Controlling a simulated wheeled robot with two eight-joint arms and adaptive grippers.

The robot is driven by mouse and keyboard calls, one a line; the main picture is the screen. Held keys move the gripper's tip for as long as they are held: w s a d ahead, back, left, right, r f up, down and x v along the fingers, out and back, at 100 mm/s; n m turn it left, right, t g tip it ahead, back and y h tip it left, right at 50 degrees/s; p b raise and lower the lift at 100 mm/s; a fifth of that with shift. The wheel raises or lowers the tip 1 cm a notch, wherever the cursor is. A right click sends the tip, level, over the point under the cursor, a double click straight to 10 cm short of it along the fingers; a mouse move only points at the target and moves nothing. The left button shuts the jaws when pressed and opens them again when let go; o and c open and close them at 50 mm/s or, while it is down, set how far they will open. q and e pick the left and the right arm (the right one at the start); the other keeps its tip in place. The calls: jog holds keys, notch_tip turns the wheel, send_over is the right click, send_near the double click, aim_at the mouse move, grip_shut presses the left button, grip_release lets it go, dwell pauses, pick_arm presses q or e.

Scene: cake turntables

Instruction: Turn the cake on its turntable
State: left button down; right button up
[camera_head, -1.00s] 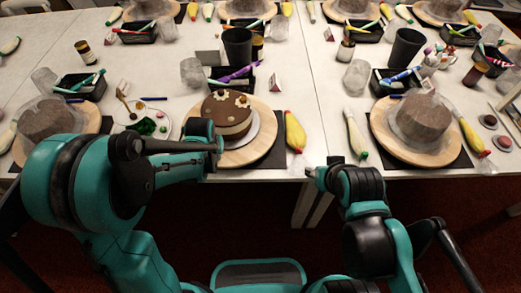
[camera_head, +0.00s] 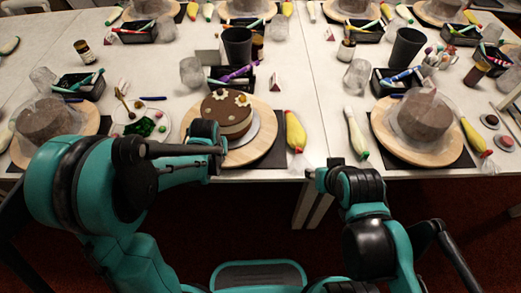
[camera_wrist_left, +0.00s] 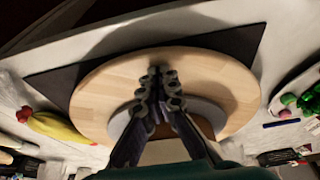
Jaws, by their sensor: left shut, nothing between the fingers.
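The chocolate-topped cake (camera_head: 232,128) has pale flower decorations. It stands on a silver board on a round wooden turntable (camera_head: 262,142) at the table's near edge. My left gripper (camera_head: 221,147) is shut and empty at the near side of the turntable, close to the cake's front. In the left wrist view the shut fingers (camera_wrist_left: 160,74) are over the wooden disc (camera_wrist_left: 225,80), and the fingers hide most of the cake and silver board (camera_wrist_left: 206,112). I cannot tell whether they touch the disc. My right gripper (camera_head: 311,173) is by the table edge, right of the turntable; its fingers are unclear.
A dark mat (camera_head: 296,153) lies under the turntable, with a yellow piping bag (camera_head: 294,131) to its right. A plate of decorations (camera_head: 128,116) is on the left. Behind stand a black cup (camera_head: 237,45) and tool bin (camera_head: 236,88). Covered cakes stand either side.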

aim_at(234, 159)
pick_arm(q)
jog(key=shift+s+d, duration=0.15)
jog(key=shift+d, duration=0.8)
jog(key=shift+d, duration=1.55)
jog(key=shift+r+p, duration=0.85)
jog(key=shift+r, duration=0.6)
notch_tip(234, 159, up, 6)
jog(key=p, duration=0.4)
jog(key=shift+p, duration=0.35)
